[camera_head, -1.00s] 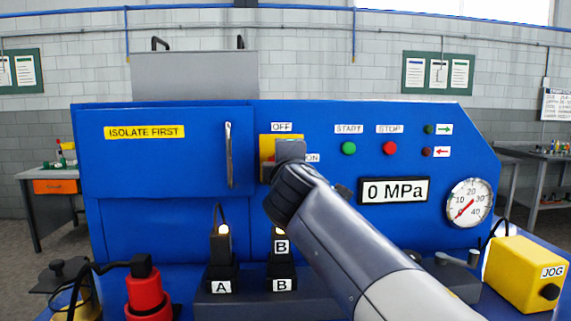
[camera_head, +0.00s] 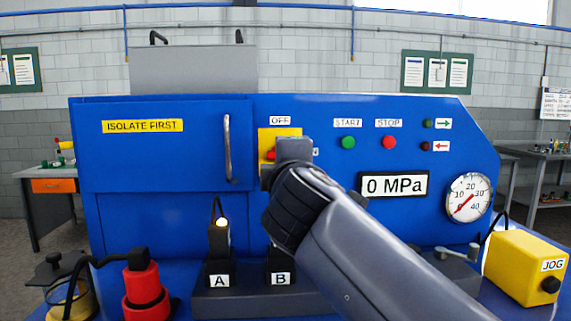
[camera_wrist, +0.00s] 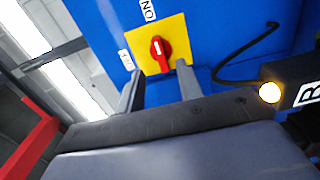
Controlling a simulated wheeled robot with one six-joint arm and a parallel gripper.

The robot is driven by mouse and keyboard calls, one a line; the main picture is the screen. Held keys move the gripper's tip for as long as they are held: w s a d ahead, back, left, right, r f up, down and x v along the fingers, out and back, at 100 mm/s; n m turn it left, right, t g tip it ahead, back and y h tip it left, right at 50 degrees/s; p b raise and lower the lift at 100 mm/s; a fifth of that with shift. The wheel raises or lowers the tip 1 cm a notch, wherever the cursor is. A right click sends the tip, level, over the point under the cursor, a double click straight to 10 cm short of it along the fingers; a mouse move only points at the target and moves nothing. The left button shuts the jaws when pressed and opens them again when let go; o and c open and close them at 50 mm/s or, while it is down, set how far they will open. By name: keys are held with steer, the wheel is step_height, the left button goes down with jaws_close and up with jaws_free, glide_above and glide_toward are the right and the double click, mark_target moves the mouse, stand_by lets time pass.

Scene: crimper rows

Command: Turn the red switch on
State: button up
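The red switch (camera_wrist: 160,52) is a rotary knob with a white mark, on a yellow plate (camera_wrist: 173,30) on the blue panel. In the wrist view an ON label (camera_wrist: 148,10) is above it and a label (camera_wrist: 126,60) is at its left. My gripper (camera_wrist: 158,84) is open, with one finger on each side below the knob; no contact shows. In the head view my gripper (camera_head: 293,150) covers most of the yellow plate (camera_head: 279,133). Only a red sliver of the switch (camera_head: 270,155) shows under the OFF label (camera_head: 280,120).
A door handle (camera_head: 228,148) stands out left of the plate. Green START (camera_head: 348,142) and red STOP (camera_head: 389,142) buttons are to the right. Below are plugs A (camera_head: 218,240) and B (camera_head: 279,262), a red post (camera_head: 145,290) and a yellow JOG box (camera_head: 525,265).

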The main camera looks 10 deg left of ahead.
steer(key=v, duration=0.3)
steer(key=shift+s+d, duration=0.1)
steer(key=shift+s, duration=0.25)
steer(key=p+x, duration=0.1)
steer(key=x, duration=1)
steer(key=shift+p, duration=0.35)
steer(key=shift+s, duration=0.1)
